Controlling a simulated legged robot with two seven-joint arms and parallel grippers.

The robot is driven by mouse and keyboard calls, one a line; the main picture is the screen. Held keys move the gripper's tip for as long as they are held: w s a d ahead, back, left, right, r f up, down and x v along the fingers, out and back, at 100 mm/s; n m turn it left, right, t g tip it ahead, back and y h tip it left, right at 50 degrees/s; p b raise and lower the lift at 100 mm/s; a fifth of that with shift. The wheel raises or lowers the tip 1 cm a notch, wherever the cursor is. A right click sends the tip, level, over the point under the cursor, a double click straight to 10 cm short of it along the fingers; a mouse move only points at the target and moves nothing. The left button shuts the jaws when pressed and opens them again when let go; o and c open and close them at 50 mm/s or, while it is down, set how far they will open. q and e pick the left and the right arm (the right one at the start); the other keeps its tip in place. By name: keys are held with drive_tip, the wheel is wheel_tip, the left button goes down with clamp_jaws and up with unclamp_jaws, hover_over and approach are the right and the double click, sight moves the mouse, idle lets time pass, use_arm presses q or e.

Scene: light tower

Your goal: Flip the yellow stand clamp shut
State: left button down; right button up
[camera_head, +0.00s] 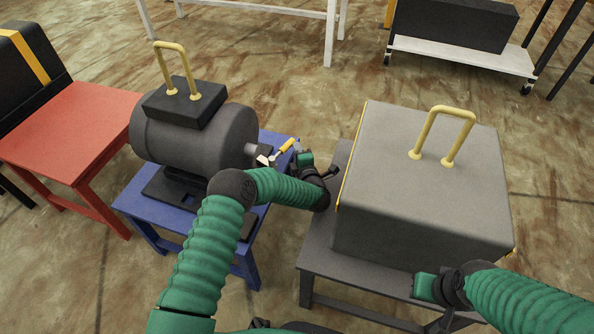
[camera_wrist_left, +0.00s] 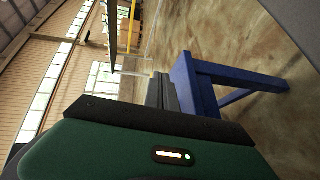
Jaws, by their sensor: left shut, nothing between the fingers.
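The yellow clamp handle (camera_head: 287,146) stands out at the right edge of the blue stand (camera_head: 128,205), tilted up to the right, beside the shaft end of a grey motor (camera_head: 215,130). A small pale metal piece shows at its lower end. My left gripper (camera_head: 331,172) is just right of the handle, apart from it, between the blue stand and the large grey box. It is shut and empty. The left wrist view shows the blue stand's leg (camera_wrist_left: 230,78) but not the clamp handle. My right gripper (camera_head: 438,324) is low at the right; its fingers are too small and dark to read.
A large grey box (camera_head: 420,190) with a yellow handle stands on a dark grey table (camera_head: 322,268), close to my left gripper. A red table (camera_head: 70,130) stands at the left. A white cart (camera_head: 460,55) is at the back right. Open floor lies behind.

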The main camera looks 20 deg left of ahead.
use_arm(q)
drive_tip(key=shift+w+a+n+g+y, duration=0.2)
drive_tip(key=shift+w+a+n+y, duration=0.15)
drive_tip(key=shift+w+a, duration=0.3)
drive_tip(key=shift+w+a+n+g+y, duration=0.25)
drive_tip(key=shift+w+a+y, duration=0.15)
drive_tip(key=shift+a, duration=0.3)
